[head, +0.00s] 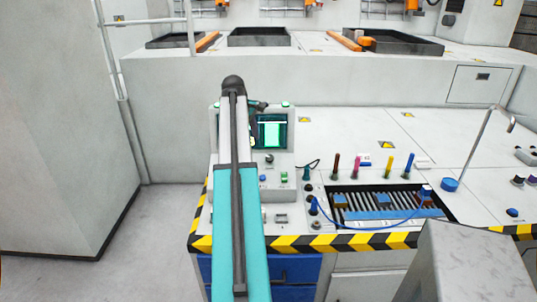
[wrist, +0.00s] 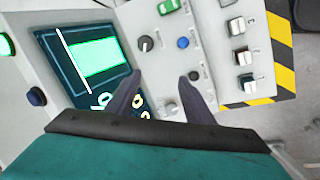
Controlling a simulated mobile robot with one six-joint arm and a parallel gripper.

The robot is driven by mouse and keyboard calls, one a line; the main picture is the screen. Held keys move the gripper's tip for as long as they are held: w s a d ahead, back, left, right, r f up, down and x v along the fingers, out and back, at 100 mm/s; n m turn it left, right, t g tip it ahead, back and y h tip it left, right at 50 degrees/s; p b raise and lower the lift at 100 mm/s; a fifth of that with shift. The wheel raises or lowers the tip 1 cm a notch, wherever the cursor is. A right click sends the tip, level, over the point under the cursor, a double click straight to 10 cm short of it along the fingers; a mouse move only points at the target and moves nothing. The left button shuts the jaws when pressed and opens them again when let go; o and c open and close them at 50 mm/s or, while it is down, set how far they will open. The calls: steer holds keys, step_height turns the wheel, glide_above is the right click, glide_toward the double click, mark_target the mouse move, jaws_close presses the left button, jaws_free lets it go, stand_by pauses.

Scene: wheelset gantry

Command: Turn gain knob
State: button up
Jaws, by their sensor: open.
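The control panel (wrist: 215,55) fills the middle of the wrist view. A dark round knob with a pointer mark (wrist: 145,43) sits beside the lit green screen (wrist: 95,58). A small dark knob (wrist: 195,75) and a grey-silver knob (wrist: 170,108) also sit on it. I cannot read labels to tell which is the gain knob. My gripper (wrist: 160,77) is open and empty, its two dark fingers over the panel on either side of the silver knob. I cannot tell the gap to the surface. In the head view, my arm hides the panel's left part; the pointer knob (head: 269,158) shows.
A blue button (wrist: 182,42), a green switch (wrist: 170,6) and several toggle switches (wrist: 240,55) are close by. In the head view, coloured upright handles (head: 357,168) and a slotted tray (head: 388,204) stand to the right. The white bench top (head: 345,125) behind is mostly clear.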

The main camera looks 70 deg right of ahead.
mark_target(269, 157)
steer(key=s+d+r, duration=0.1)
steer(key=s, duration=0.1)
steer(key=s+d+r, duration=0.1)
steer(key=shift+s+d+r, duration=0.1)
steer(key=shift+s+r, duration=0.3)
steer(key=shift+p+x, duration=1.2)
steer(key=shift+x, duration=5.7)
steer(key=shift+s+d, duration=0.1)
steer(key=c, duration=1)
steer(key=shift+c, duration=0.2)
